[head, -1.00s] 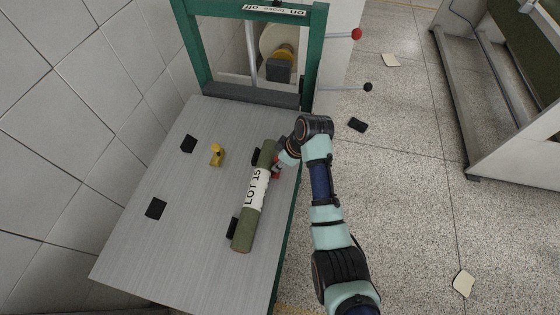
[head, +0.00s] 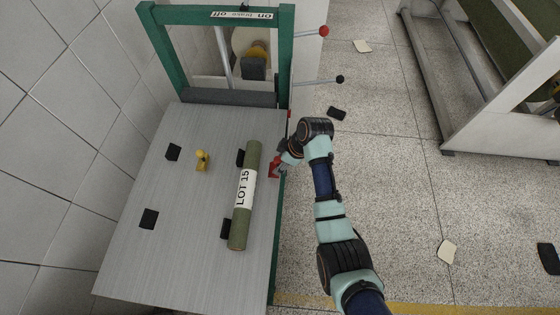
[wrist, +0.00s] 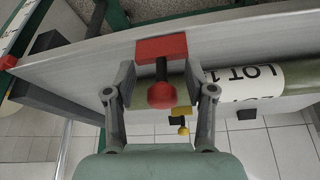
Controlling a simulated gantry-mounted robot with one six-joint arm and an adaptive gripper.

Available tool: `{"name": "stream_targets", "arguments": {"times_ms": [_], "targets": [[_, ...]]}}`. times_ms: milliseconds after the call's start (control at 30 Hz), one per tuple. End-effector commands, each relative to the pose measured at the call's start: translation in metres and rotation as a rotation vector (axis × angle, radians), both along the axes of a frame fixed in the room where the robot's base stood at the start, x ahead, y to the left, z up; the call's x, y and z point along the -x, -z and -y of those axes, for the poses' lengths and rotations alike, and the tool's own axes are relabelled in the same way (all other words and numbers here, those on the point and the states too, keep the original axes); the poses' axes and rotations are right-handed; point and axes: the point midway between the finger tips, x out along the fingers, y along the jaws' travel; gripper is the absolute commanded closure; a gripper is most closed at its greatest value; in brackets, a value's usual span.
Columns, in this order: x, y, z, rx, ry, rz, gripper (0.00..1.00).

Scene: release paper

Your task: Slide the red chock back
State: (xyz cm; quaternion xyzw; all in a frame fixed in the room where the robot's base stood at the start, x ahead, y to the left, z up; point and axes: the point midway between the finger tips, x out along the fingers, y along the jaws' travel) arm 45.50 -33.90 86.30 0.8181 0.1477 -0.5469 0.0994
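The red chock (head: 274,171) is at the right edge of the grey table, with a visible gap between it and the green roll (head: 238,233) marked LOT 15. In the wrist view the red chock (wrist: 162,47) has a dark stem and a red ball knob (wrist: 162,95). My gripper (head: 281,160) is at the chock. In the wrist view the fingers of my gripper (wrist: 160,68) lie on either side of the chock, their tips against its block and the knob between them. The roll lies lengthwise along the table, beside two black blocks on its left (head: 240,158).
The grey table (head: 180,230) has a yellow knobbed piece (head: 202,160) and two more black blocks (head: 148,218) on its left. A green frame (head: 286,60) with red and black knobbed levers (head: 323,31) stands at the far end.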

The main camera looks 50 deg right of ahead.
Motion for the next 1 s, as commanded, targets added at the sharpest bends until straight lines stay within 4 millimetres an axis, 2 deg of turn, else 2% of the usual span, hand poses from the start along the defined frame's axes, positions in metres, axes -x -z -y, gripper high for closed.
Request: {"name": "stream_targets", "arguments": {"times_ms": [267, 367, 700, 833, 1000], "targets": [[0.001, -0.004, 0.0, 0.0, 0.0, 0.001, 0.46], [0.006, -0.018, 0.003, 0.001, 0.001, 0.003, 0.46], [0.035, -0.092, 0.013, 0.002, 0.001, 0.003, 0.46], [0.041, -0.107, 0.016, 0.001, 0.0, 0.001, 0.46], [0.043, -0.111, 0.016, 0.0, 0.0, 0.0, 0.46]]}}
